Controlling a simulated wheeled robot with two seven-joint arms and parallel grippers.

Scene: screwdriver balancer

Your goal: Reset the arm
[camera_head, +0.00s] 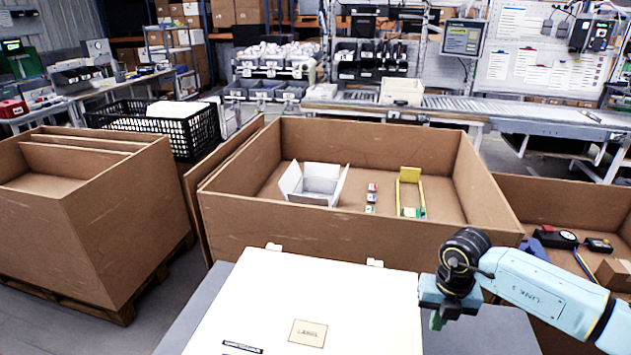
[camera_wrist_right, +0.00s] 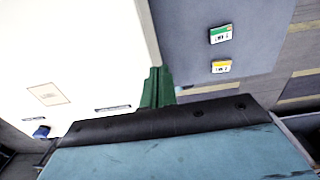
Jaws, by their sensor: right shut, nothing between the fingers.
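My right arm (camera_head: 540,290) comes in from the right and is light blue with a black wrist. Its gripper (camera_head: 437,321) points down beside the right edge of a large white box (camera_head: 270,300). In the right wrist view the green fingers (camera_wrist_right: 157,88) are together, with nothing between them. There they overlap the edge of the white box (camera_wrist_right: 75,60) in the picture; I cannot tell whether they touch it. My left gripper is not in view.
The white box lies on a grey surface (camera_head: 480,335). A large cardboard bin (camera_head: 330,232) behind holds an open white carton (camera_head: 313,184) and small items. More bins stand at both sides.

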